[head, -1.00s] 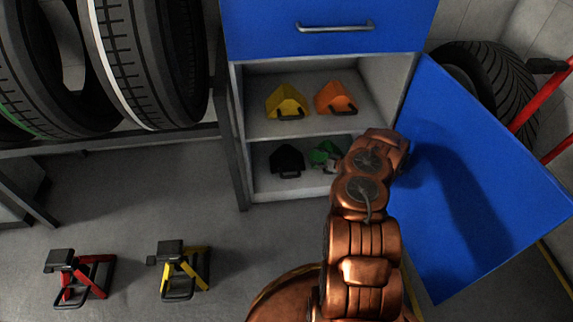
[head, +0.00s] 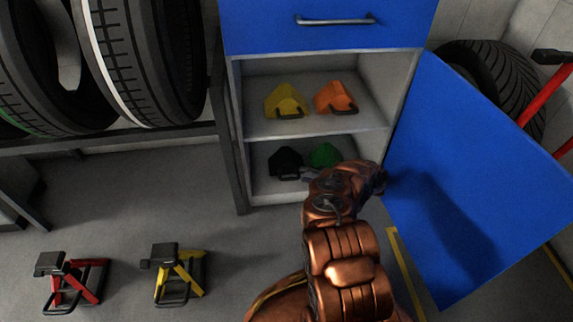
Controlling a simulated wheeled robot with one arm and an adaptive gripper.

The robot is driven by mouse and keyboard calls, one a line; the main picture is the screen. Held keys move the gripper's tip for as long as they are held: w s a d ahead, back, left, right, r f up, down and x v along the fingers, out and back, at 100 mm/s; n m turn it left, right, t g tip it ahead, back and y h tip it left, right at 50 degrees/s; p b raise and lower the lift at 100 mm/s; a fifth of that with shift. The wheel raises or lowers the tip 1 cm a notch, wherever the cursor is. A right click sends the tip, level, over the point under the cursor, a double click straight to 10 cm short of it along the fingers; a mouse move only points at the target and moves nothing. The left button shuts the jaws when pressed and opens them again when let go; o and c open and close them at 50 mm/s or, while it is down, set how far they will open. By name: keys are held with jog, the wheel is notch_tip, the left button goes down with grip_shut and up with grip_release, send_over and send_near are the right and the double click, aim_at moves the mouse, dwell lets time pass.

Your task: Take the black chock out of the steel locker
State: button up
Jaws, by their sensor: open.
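The black chock (head: 285,162) sits on the lower shelf of the steel locker (head: 238,130), at the left, with its handle facing out. The locker's blue door (head: 480,180) stands open to the right. My gripper (head: 307,174) is open at the lower shelf's front, just right of the black chock. My copper-coloured arm hides most of the gripper, and I cannot tell whether it touches the chock.
A green chock (head: 325,155) sits right of the black one, partly behind my arm. A yellow chock (head: 286,100) and an orange chock (head: 336,97) stand on the upper shelf. Red (head: 72,281) and yellow (head: 178,273) jack stands are on the floor at left.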

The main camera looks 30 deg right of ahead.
aim_at(297, 172)
jog(key=b+x, duration=0.1)
jog(key=x, duration=0.3)
jog(key=shift+w+f+b, duration=0.2)
jog(key=shift+w+b, duration=0.15)
jog(key=shift+b, duration=0.05)
grip_shut()
jog(key=shift+r, duration=0.1)
